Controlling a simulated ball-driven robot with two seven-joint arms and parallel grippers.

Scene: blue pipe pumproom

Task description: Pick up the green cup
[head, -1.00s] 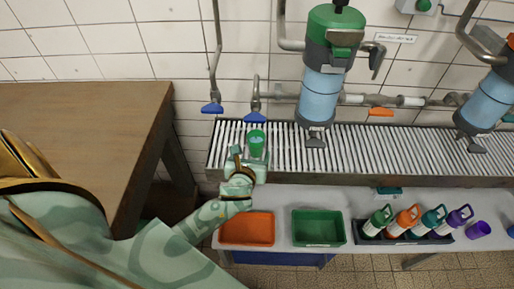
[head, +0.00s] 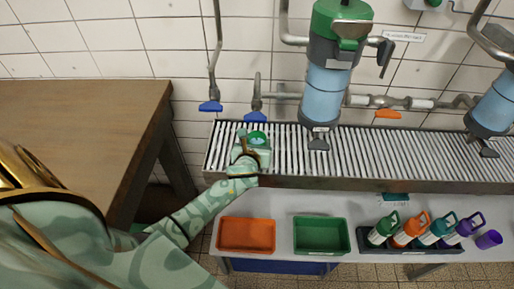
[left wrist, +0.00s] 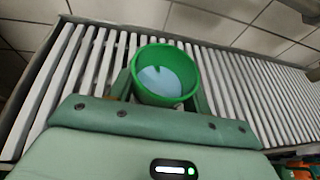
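The green cup (head: 257,137) stands on the roller conveyor near its left end, and its light blue inside shows from above. In the left wrist view the cup (left wrist: 164,75) is between the two fingers of my left gripper (left wrist: 162,92), one at each side. In the head view my left gripper (head: 252,147) is at the near side of the cup and hides its lower part. The fingers are very close to the cup's wall, but I cannot tell whether they press on it. My right gripper is not in view.
The conveyor (head: 420,160) is free to the right of the cup. A blue pipe unit (head: 327,90) stands behind it. An orange tray (head: 246,235), a green tray (head: 321,236) and several bottles (head: 421,231) are on the lower bench. A wooden table (head: 75,125) is at the left.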

